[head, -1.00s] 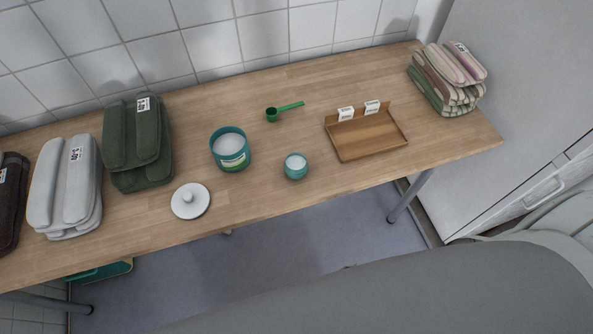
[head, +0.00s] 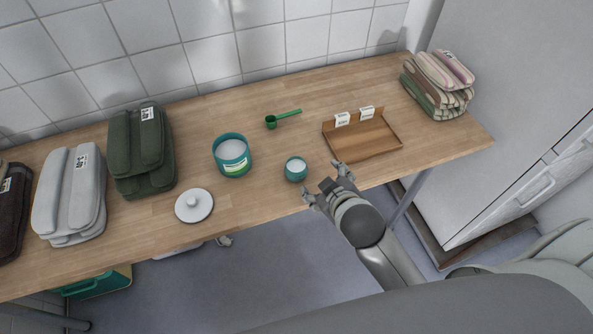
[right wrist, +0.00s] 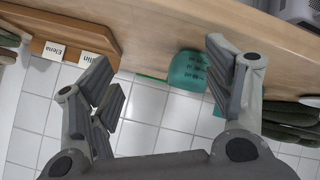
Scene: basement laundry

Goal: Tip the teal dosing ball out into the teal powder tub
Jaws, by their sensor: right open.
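The teal dosing ball (head: 296,169) stands upright near the table's front edge, with white powder showing in its open top. The teal powder tub (head: 232,155), larger and open, stands behind it to the left, with white powder inside. My right gripper (head: 325,184) is open and empty at the table's front edge, just right of the ball and apart from it. In the right wrist view the ball (right wrist: 187,72) shows beyond and between the spread fingers (right wrist: 163,88), nearer the right one. My left gripper is not recognisable in these views.
A white lid (head: 194,205) lies left of the ball. A green scoop (head: 282,119) lies behind. A wooden tray (head: 378,150) with two name cards is close right of my gripper. Folded towels stand at left (head: 70,200) and far right (head: 437,84).

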